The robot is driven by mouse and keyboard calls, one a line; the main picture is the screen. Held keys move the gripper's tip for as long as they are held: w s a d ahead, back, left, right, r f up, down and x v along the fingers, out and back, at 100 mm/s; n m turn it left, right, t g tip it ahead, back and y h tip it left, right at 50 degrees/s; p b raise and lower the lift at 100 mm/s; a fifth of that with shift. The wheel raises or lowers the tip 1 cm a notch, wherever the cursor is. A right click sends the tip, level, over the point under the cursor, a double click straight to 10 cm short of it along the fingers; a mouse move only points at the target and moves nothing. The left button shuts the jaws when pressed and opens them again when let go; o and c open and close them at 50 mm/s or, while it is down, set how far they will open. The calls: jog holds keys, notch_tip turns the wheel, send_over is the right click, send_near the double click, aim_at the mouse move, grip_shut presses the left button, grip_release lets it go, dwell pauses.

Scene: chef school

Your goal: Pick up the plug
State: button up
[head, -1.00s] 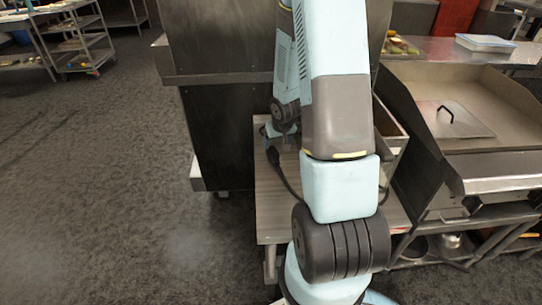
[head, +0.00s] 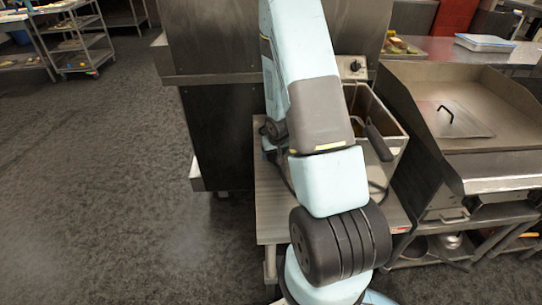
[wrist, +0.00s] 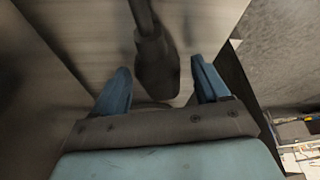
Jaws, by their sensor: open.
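The plug (wrist: 157,68) is dark, and its thick cable (wrist: 141,15) runs toward the top edge of the wrist view. It appears over a pale, streaked tabletop. My gripper (wrist: 160,72) is open, with one blue finger on each side of the plug. Gaps show between the plug and both fingers; I see no contact. How far the plug lies below or ahead of the fingertips is hard to tell. In the head view my arm hides the plug and most of my gripper.
A griddle (head: 470,110) is further right. Open floor (head: 110,190) lies to the left.

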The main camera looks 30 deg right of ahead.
jog(key=shift+w+f, duration=0.1)
jog(key=shift+f, duration=0.2)
jog(key=shift+c, duration=0.4)
jog(key=c, duration=1)
jog(key=shift+o, duration=0.2)
jog(key=shift+r, duration=0.15)
